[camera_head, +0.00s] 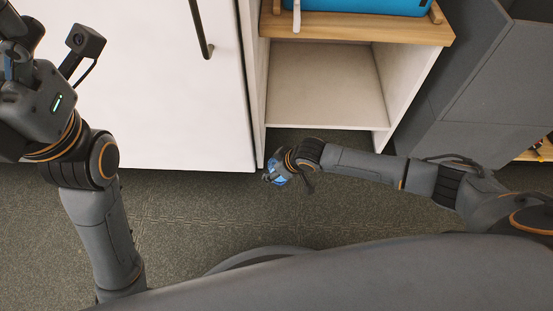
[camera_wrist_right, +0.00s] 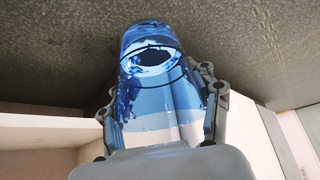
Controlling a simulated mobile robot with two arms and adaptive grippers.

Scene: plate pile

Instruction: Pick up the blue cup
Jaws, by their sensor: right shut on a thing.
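The blue cup (camera_wrist_right: 152,60) is glossy and see-through, and it fills the middle of the right wrist view. My right gripper (camera_wrist_right: 160,100) is shut on it, with one finger on each side of its wall. In the head view the cup (camera_head: 279,180) is a small blue patch at the end of my right arm, partly hidden by the gripper (camera_head: 272,174). My left gripper (camera_head: 22,80) is at the far left edge of the head view, and its fingers cannot be made out clearly.
A white cabinet door (camera_head: 160,90) with a dark handle (camera_head: 201,30) stands at the left. Beside it is an open shelf unit (camera_head: 330,95) with a wooden top (camera_head: 350,27) bearing a blue object (camera_head: 370,5). Dark grey panels (camera_head: 440,80) stand at the right. Grey floor (camera_head: 190,205) lies below.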

